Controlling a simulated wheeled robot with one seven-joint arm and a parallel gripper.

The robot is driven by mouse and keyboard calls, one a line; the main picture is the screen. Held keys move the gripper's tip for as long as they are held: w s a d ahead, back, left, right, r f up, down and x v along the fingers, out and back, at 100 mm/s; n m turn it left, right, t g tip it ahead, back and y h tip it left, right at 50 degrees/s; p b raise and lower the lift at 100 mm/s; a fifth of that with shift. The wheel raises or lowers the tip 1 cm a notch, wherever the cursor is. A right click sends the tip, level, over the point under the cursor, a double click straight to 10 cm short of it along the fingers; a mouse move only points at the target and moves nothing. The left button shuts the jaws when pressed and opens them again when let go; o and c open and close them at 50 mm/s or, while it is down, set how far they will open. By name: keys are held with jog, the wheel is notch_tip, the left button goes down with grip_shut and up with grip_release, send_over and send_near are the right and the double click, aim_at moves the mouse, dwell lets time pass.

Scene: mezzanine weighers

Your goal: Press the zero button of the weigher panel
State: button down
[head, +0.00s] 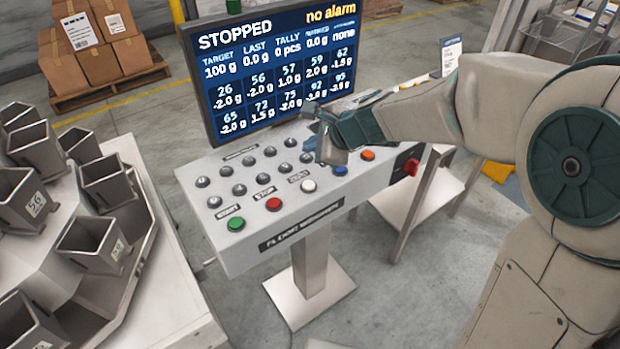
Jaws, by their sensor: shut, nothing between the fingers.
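The weigher panel (262,228) is a light grey sloped console on a post, with a screen (275,75) behind it reading STOPPED and "no alarm". Along its front row are a green button (236,224), a red button (273,204), a white button (308,186), a blue button (340,170) and an orange button (367,155). The labels by green and red look like START and STOP; the one above white is too small to read surely. My gripper (330,157) is shut and empty, over the panel's right part, just behind the white and blue buttons. It hides some of the dark buttons there; contact cannot be told.
Several dark round buttons (239,189) fill the panel's rear rows. A red rotary switch (411,167) is on its right end. Weigher buckets (25,200) stand at left. A small table (415,195) is at right, and boxes on a pallet (110,85) stand behind.

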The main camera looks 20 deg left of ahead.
aim_at(313, 186)
jog(key=shift+f, duration=0.1)
notch_tip(313, 186, down, 9)
jog(key=b, duration=0.8)
jog(key=shift+d, duration=0.1)
dwell(1.8)
jog(key=shift+f+b, duration=0.25)
jog(key=shift+b, duration=0.3)
jog(key=shift+f+b, duration=0.45)
dwell(0.5)
jog(key=shift+r, duration=0.15)
jog(key=shift+r+p, duration=0.75)
